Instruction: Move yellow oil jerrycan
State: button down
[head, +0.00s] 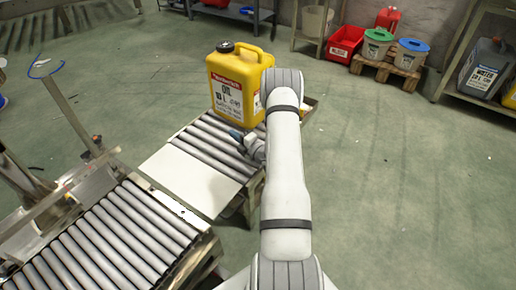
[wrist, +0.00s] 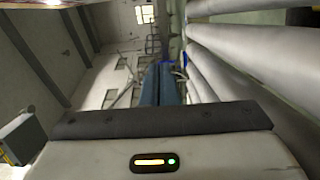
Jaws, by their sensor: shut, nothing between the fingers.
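The yellow oil jerrycan (head: 238,72) stands upright at the far end of the short roller conveyor (head: 200,150) in the head view. It has a black cap and a white label reading OIL. My gripper (head: 236,134) is low over the rollers, in front of the jerrycan's base and mostly behind my arm. In the wrist view my gripper (wrist: 163,82) has its blue fingers together, with nothing held. The jerrycan does not show in the wrist view. My arm hides part of the can's right side.
A white plate (head: 190,178) joins the short conveyor to a longer roller conveyor (head: 105,240) at the lower left. Bins with green and blue lids (head: 376,45) stand on a pallet at the back right. A shelf (head: 478,60) holds a grey can. The floor at right is clear.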

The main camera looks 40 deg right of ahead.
jog(key=s+p, duration=0.1)
jog(key=s, duration=0.3)
jog(key=s+d+p, duration=0.1)
jog(key=s, duration=0.3)
jog(key=s+d, duration=0.1)
jog(key=s, duration=0.3)
jog(key=shift+s+d+p, duration=0.25)
jog(key=shift+s+p, duration=0.15)
jog(key=a+r+n+g+y+p, duration=0.5)
jog(key=a+r+n, duration=0.5)
jog(key=r, duration=0.4)
jog(key=a+r+n+g+y+p, duration=0.5)
jog(key=a+r+n, duration=0.5)
jog(key=r, duration=0.4)
jog(key=s+a+r+n+g+h+p, duration=0.3)
jog(key=s+a+r+n+g+p, duration=0.15)
jog(key=s+r+n, duration=0.45)
jog(key=s+a+r+n+g+h+p, duration=0.4)
jog(key=s+a+r+n+p, duration=0.15)
jog(key=r+n, duration=0.5)
jog(key=s+d+r+n+t+h+p, duration=0.1)
jog(key=s+d+r+n+h+p, duration=0.1)
jog(key=r+n, duration=0.4)
jog(key=s+d+r+n+t+h+p, duration=0.2)
jog(key=s+r+n+h+p, duration=0.2)
jog(key=r+n+p, duration=0.1)
jog(key=shift+d+r+n+p, duration=0.15)
jog(key=shift+r+n+p, duration=0.2)
jog(key=shift+n, duration=0.3)
jog(key=shift+t, duration=0.25)
